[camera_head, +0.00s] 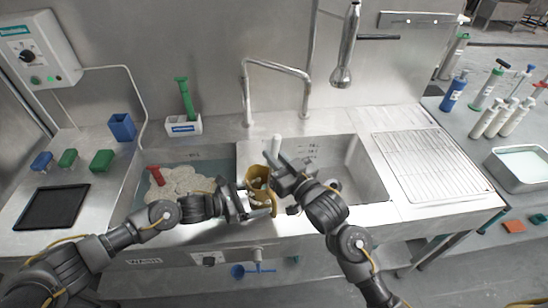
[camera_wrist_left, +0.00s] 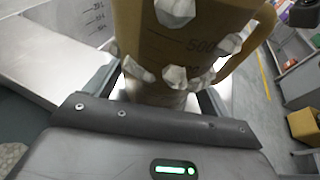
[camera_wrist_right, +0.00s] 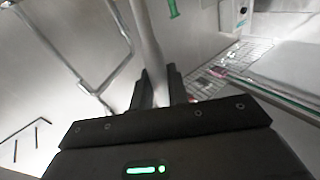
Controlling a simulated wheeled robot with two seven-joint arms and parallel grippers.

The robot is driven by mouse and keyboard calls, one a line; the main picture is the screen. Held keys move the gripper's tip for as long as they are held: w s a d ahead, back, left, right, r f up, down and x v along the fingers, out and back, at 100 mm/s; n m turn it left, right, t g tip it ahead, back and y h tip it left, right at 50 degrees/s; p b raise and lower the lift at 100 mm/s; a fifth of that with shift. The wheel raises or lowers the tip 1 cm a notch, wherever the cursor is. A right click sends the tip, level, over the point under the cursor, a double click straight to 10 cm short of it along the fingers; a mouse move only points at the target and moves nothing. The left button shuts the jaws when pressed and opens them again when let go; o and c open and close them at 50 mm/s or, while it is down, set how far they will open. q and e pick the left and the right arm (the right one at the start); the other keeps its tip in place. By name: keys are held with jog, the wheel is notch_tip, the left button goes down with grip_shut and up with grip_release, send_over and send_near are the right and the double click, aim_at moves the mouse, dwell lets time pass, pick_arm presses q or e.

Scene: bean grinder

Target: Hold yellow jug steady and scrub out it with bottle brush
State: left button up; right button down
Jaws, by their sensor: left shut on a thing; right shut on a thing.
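The yellow jug (camera_head: 262,182) stands upright near the divider between the two sink basins. My left gripper (camera_head: 250,206) is shut on it from the left. In the left wrist view the jug (camera_wrist_left: 150,50) fills the top, with white foam blobs, a "500" mark and its handle at right. My right gripper (camera_head: 279,178) is shut on the bottle brush, whose pale handle (camera_head: 276,147) sticks up above the jug. The handle also shows between the fingers in the right wrist view (camera_wrist_right: 147,40). The brush head is hidden; I cannot tell how deep it is in the jug.
The left basin holds foam and a red-handled item (camera_head: 155,174). The right basin (camera_head: 352,170) looks empty. A tap (camera_head: 247,95) and a hanging sprayer (camera_head: 343,72) rise behind. A green brush (camera_head: 185,97) stands in a holder at back left. A wire rack (camera_head: 430,165) lies right.

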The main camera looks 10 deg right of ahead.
jog(key=shift+x, duration=0.9)
jog(key=shift+s+a, duration=0.1)
jog(key=shift+a, duration=0.05)
jog(key=shift+a+f, duration=0.1)
jog(key=shift+a, duration=0.65)
jog(key=shift+s, duration=0.1)
jog(key=shift+s+a, duration=0.4)
jog(key=shift+s, duration=0.25)
